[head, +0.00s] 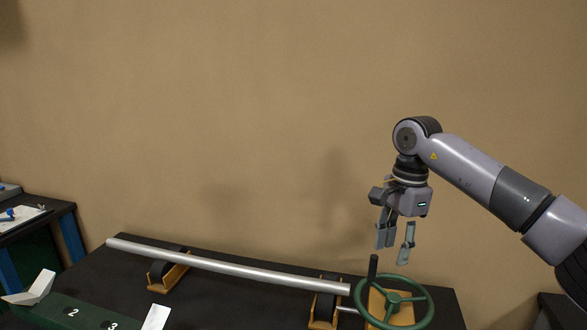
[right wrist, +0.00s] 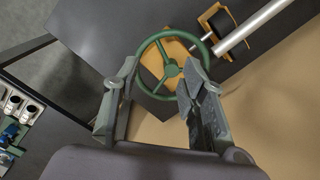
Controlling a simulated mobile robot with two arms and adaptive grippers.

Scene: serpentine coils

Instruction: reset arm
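My right gripper (head: 394,250) hangs pointing down above the green handwheel (head: 424,314). Its fingers are apart with nothing between them. In the right wrist view the two fingers (right wrist: 157,78) frame part of the green handwheel (right wrist: 143,60), and a gap shows between the fingertips and the wheel in the head view. The handwheel has a dark upright handle (head: 373,267) and an orange mount. My left gripper is in neither view.
A long silver tube (head: 230,268) lies across two orange roller supports (head: 168,274) on a dark table (head: 95,272). A green numbered board (head: 90,313) with white angled pieces is at the front left. Another table (head: 62,212) stands at far left. The air above is clear.

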